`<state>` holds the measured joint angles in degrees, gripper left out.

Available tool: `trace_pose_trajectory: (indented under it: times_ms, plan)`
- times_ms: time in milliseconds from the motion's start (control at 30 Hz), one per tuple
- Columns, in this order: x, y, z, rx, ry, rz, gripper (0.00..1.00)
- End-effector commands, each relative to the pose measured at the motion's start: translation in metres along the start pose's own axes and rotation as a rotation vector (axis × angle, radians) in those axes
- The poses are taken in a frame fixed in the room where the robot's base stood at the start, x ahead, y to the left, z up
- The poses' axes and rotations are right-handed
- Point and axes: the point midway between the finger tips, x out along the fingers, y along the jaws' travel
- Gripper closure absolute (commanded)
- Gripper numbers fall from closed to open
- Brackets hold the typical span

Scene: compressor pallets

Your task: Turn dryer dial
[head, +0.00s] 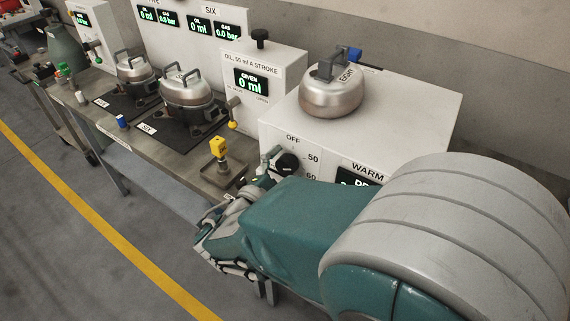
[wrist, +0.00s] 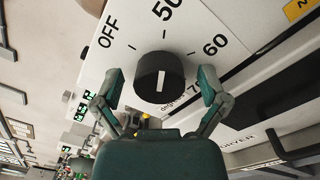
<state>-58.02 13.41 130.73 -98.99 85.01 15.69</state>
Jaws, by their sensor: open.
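The dryer dial (wrist: 160,75) is a black round knob with a white line on the dryer's white front. OFF, 50, 60 and 70 are printed around it. The line runs upright in the wrist view; which end is its pointer I cannot tell. In the head view the dial (head: 289,163) shows just beyond my gripper (head: 270,166). In the wrist view my gripper (wrist: 160,88) is open, one finger on each side of the dial. Gaps seem to show between fingers and knob; contact is not clear.
The white dryer box (head: 400,105) carries a metal compressor (head: 333,92) marked EIGHT on top. A WARM label and display (head: 362,174) sit right of the dial. A yellow-topped fitting (head: 218,148) stands on the bench to the left, near my gripper. A compressor (head: 187,90) stands farther left.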

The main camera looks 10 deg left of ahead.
Motion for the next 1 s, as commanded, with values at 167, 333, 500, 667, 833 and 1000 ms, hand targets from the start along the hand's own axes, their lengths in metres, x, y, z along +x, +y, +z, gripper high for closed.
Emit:
trace_pose_trajectory:
  times_ms: [167, 333, 500, 667, 833, 1000]
  plan:
    - [-0.015, 0.001, -0.001, 0.000, 0.004, 0.002, 0.07]
    - [-0.048, 0.001, -0.002, 0.000, 0.005, 0.004, 0.07]
    - [-0.081, 0.001, -0.003, -0.001, 0.004, 0.003, 0.07]
    - [-0.106, 0.001, -0.003, -0.001, 0.003, 0.003, 0.07]
    - [-0.119, 0.000, -0.003, -0.002, 0.001, 0.001, 0.07]
    - [-0.120, 0.000, -0.002, -0.002, 0.000, 0.000, 0.07]
